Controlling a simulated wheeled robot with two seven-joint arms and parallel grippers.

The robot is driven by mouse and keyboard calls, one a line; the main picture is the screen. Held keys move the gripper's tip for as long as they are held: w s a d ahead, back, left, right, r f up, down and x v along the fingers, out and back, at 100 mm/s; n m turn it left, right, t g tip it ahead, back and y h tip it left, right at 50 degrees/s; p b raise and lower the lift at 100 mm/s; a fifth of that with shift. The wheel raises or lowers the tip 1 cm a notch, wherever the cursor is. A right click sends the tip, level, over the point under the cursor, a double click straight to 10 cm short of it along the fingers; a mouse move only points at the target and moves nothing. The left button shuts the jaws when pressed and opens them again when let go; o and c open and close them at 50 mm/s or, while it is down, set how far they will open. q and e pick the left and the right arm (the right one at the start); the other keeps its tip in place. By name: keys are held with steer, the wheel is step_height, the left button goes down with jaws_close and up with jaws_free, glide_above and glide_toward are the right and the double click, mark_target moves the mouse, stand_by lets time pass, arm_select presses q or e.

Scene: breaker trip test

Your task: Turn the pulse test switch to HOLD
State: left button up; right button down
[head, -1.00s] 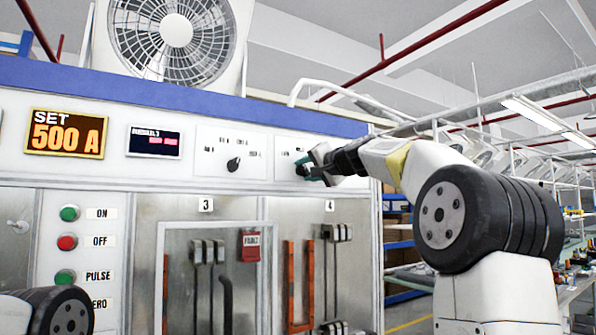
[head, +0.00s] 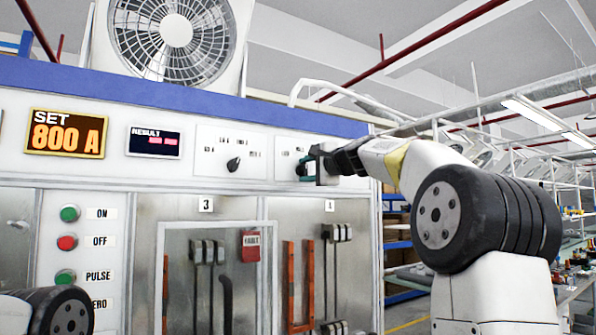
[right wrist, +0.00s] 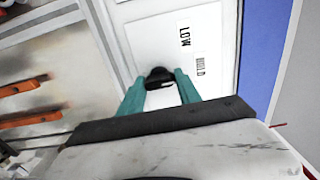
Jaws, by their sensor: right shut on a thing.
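A black rotary knob (right wrist: 158,77) sits on a white panel in the right wrist view, between the teal fingertips of my right gripper (right wrist: 160,88). The gripper is shut on it. Beside the knob are a LOW label (right wrist: 184,34) and a blurred label (right wrist: 201,66) that seems to read HOLD. In the head view my right gripper (head: 305,168) is at the right-hand knob panel (head: 287,145) and hides that knob. A second black knob (head: 234,164) on the panel to its left is free, its labels too small to read. My left gripper is out of view.
A SET display (head: 66,133) reads 800 A, beside a RESULT display (head: 154,143). Below are green and red buttons (head: 67,242). Cabinet bays with orange bars (head: 291,285) and a red FAULT tag (head: 250,246) lie under the panel. A fan (head: 175,40) stands on top.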

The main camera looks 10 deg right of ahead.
stand_by(0.4)
steer(key=c, duration=0.8)
jaws_free()
steer(key=shift+c, duration=0.2)
steer(key=v, duration=0.8)
steer(key=shift+f, duration=0.1)
